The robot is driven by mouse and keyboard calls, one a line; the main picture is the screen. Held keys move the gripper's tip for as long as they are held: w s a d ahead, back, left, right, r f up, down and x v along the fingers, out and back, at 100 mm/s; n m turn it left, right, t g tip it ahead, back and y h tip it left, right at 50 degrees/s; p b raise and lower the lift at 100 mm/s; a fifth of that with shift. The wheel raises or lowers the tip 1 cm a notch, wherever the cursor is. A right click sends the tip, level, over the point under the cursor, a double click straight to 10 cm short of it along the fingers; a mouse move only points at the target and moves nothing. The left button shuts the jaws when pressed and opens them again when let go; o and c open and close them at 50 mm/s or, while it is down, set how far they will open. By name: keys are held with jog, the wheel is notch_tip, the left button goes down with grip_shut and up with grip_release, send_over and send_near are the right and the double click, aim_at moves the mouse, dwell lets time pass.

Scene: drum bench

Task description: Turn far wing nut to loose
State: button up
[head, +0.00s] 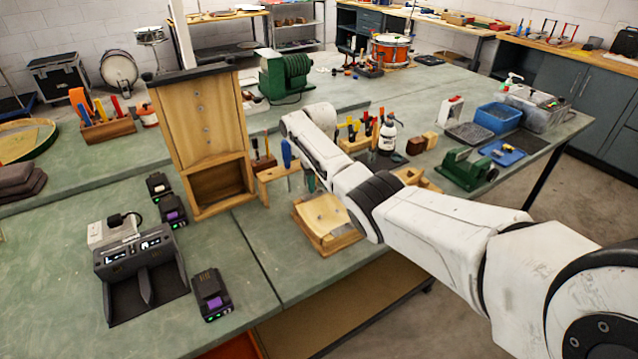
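I cannot make out a wing nut for certain. A tall wooden panel (200,115) stands upright on the green bench, with several small metal spots in a vertical row on its face and an open box at its foot. They are too small to tell whether any is a wing nut. My white arm reaches in from the lower right, and its far end is just right of the panel, over the bench. My gripper is not visible; the arm's end link hides that area.
A wooden tray (325,222) sits below my arm. A tool rack with a blue-handled tool (287,153) stands close to my arm's end. A grey charger-like unit (140,265) and black-purple battery packs (211,295) lie at front left. A green motor (286,76) stands behind.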

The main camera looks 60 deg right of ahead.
jog(key=shift+f, duration=0.2)
grip_shut()
dwell(0.3)
